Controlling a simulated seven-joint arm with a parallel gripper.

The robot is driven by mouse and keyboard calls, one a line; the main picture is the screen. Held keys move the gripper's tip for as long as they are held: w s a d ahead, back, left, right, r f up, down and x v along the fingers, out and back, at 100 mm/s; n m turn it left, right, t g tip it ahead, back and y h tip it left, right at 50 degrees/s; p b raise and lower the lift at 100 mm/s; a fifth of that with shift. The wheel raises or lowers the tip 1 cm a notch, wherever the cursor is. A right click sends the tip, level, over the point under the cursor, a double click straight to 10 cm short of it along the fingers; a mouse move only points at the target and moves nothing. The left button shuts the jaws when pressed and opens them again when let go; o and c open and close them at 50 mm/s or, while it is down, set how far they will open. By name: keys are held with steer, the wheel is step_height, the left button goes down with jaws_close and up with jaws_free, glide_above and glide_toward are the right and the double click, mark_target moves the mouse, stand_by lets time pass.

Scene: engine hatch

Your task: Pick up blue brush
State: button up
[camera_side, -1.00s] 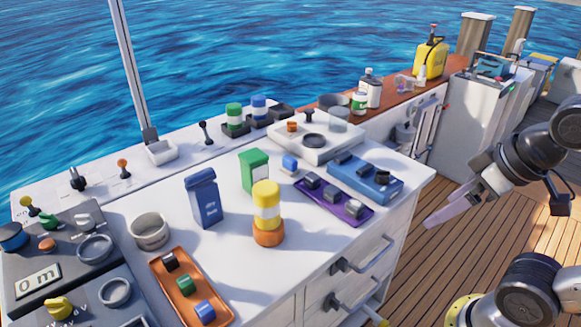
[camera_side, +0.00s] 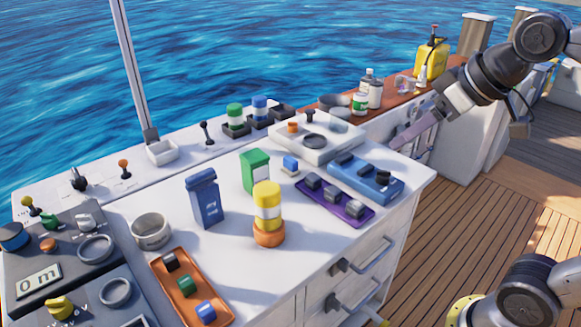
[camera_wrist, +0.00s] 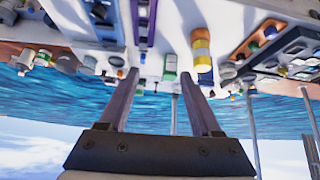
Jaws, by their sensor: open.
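No item is clearly recognisable as a brush. Blue candidates are a small blue block (camera_side: 290,163) behind the purple tray and a blue block (camera_side: 205,311) at the front end of the orange tray (camera_side: 161,271). My gripper (camera_side: 398,144) is in the air near the counter's back right, right of both blocks and apart from them. In the wrist view its two fingers (camera_wrist: 158,75) are spread with nothing held between them. That view is upside down, with the counter at the top.
The white counter (camera_side: 225,262) holds a blue bin (camera_side: 204,200), a green bin (camera_side: 255,172), a yellow-and-white cylinder (camera_side: 267,210), a purple tray (camera_side: 329,209) and a blue tray (camera_side: 376,188). Bottles (camera_side: 370,92) stand on the brown ledge. The counter's front middle is clear.

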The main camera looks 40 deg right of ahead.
steer(key=w+d+r, duration=0.1)
steer(key=w+r, duration=0.2)
steer(key=w, duration=1)
steer(key=g, duration=0.3)
glide_above(291, 159)
steer(key=s, duration=0.2)
steer(key=shift+m, duration=0.3)
step_height(291, 159, down, 24)
steer(key=shift+r, duration=0.25)
steer(key=shift+x, duration=3.2)
jaws_close()
